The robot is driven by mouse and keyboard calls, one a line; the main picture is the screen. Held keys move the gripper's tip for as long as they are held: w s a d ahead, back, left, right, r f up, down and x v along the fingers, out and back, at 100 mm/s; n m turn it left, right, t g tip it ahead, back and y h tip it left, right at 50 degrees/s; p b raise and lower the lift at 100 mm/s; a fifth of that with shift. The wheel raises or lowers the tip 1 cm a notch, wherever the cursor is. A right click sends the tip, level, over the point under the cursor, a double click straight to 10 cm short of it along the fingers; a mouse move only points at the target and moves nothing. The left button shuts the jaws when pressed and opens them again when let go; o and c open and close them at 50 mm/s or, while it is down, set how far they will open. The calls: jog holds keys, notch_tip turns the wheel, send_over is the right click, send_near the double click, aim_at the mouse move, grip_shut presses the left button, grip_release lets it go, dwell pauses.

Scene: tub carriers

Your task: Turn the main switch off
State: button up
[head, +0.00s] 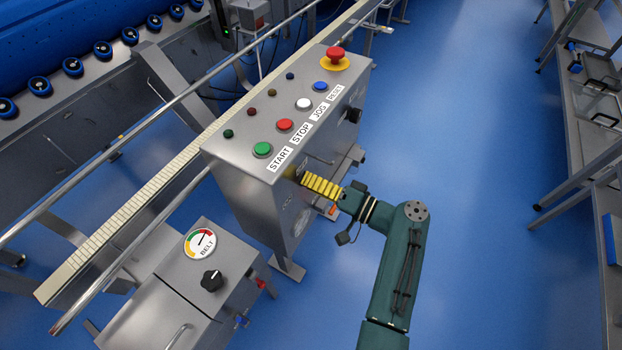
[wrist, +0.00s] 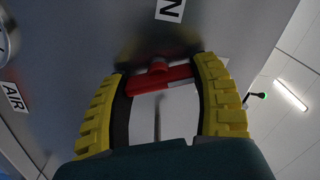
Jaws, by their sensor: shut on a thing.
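The main switch has a red bar handle (wrist: 158,80), seen in the wrist view between my fingertips. The bar lies roughly across the picture, slightly tilted, with a red hub at its middle and a dark, yellowish patch behind it. My gripper (wrist: 163,72) has yellow ribbed fingers, one at each end of the bar, and is shut on it. In the head view my gripper (head: 306,178) reaches the right-hand face of the steel control box (head: 240,185). There my fingers and the viewing angle hide the handle.
The box top carries a green START button (head: 263,149), a red STOP button (head: 285,125) and a red emergency stop (head: 335,54). A black knob (head: 353,115) sticks out farther along the same face. A belt gauge panel (head: 201,242) stands at lower left. Blue floor (head: 470,150) to the right is clear.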

jog(key=m+p, duration=0.1)
jog(key=m, duration=0.3)
jog(key=shift+m, duration=0.4)
dwell(0.4)
jog(key=o, duration=0.9)
jog(key=shift+f, duration=0.1)
jog(key=v, duration=1.2)
